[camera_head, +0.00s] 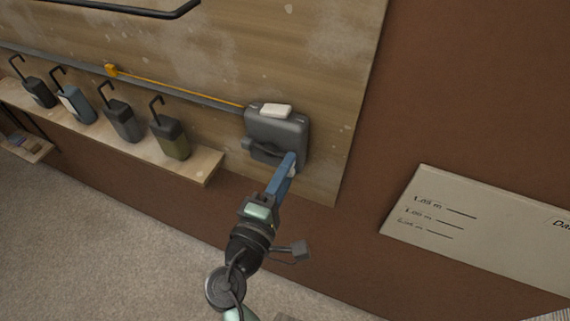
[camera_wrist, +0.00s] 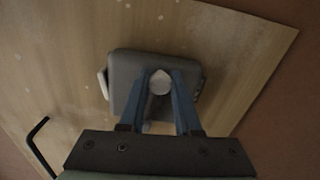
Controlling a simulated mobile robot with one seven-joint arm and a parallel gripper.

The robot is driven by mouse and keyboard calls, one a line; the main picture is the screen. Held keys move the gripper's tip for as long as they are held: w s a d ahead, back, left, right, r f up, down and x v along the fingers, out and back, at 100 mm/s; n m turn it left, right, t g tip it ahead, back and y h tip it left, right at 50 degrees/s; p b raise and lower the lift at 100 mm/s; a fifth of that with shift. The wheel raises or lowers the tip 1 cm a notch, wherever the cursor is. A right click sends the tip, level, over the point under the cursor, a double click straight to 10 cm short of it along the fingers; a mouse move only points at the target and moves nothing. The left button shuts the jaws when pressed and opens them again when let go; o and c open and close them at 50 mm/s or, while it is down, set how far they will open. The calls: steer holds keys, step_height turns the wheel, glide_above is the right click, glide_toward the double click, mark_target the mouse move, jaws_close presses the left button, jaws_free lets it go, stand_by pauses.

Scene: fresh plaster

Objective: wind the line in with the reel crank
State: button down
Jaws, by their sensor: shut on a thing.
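The grey reel box (camera_head: 277,127) is mounted on the wooden board, with a white block on its top. It also shows in the wrist view (camera_wrist: 125,72). A dark crank arm (camera_head: 262,152) lies across the front of the reel box. My gripper (camera_head: 291,165) is at the lower right of the box. In the wrist view my blue fingers (camera_wrist: 160,85) are shut on the round pale crank knob (camera_wrist: 160,80).
A wooden shelf (camera_head: 205,178) at the left holds several dark containers with hooked tops (camera_head: 170,135). A dark bar (camera_head: 130,10) is at the top left. A sign with writing (camera_head: 480,225) is on the brown wall at the right. The wall between board and sign is clear.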

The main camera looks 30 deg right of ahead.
steer(key=r+n+p, duration=0.2)
steer(key=n, duration=0.1)
steer(key=shift+n+p, duration=0.3)
steer(key=shift+p, duration=0.05)
steer(key=shift+w+a+r+n+p, duration=0.1)
steer(key=shift+r+n+p, duration=0.05)
steer(key=shift+n+p, duration=0.4)
steer(key=shift+w+a+r+n+p, duration=0.15)
steer(key=shift+n+p, duration=0.25)
steer(key=shift+n, duration=0.25)
steer(key=shift+s+d, duration=0.1)
steer(key=c, duration=0.6)
jaws_free()
steer(key=b+v, duration=0.3)
steer(key=v, duration=1)
steer(key=shift+b, duration=0.3)
